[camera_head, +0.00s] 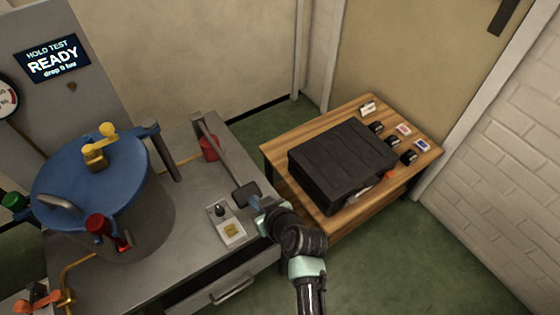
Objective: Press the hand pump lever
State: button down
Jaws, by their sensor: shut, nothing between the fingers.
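The hand pump lever (217,149) is a long grey bar on the right part of the grey workbench. It slants from an upright near the back edge toward the front, and a dark block (246,194) shows at its near end. A red cylinder (209,149) stands beside the bar. My gripper (258,203) is right by the dark block, at the bench's right edge. Its fingers are small and partly hidden here, and nothing shows held in it. I cannot tell whether it touches the block.
A blue-lidded cylinder (92,185) with yellow and red fittings stands on the left of the bench. A screen (52,59) reads "HOLD TEST READY". A small switch panel (226,224) lies near my gripper. A wooden table (318,213) with a black case (341,160) stands right.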

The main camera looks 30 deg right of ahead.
jog(key=v, duration=1.1)
jog(key=shift+s+f, duration=0.25)
jog(key=shift+f, duration=0.2)
jog(key=w+a+r+t+p, duration=0.2)
jog(key=w+r+t, duration=0.15)
jog(key=r, duration=0.95)
jog(key=w+a+r+t+h+p, duration=0.15)
jog(key=w+r, duration=0.25)
jog(key=r, duration=1)
jog(key=w+a+r+t+p, duration=0.2)
jog(key=w+a+r+t, duration=0.15)
jog(key=r, duration=0.95)
jog(key=s+a+r+t+p, duration=0.1)
jog(key=s+a+r+t, duration=0.1)
jog(key=r, duration=0.8)
jog(key=s+a+r+t+p, duration=0.1)
jog(key=s+a+r+t, duration=0.2)
jog(key=s+r, duration=0.3)
jog(key=s+a+r+t+y+p, duration=0.1)
jog(key=s+a+r+t, duration=0.2)
jog(key=r, duration=1.1)
jog(key=shift+s+a+r, duration=0.3)
jog(key=shift+s+a, duration=0.2)
jog(key=shift+s, duration=0.1)
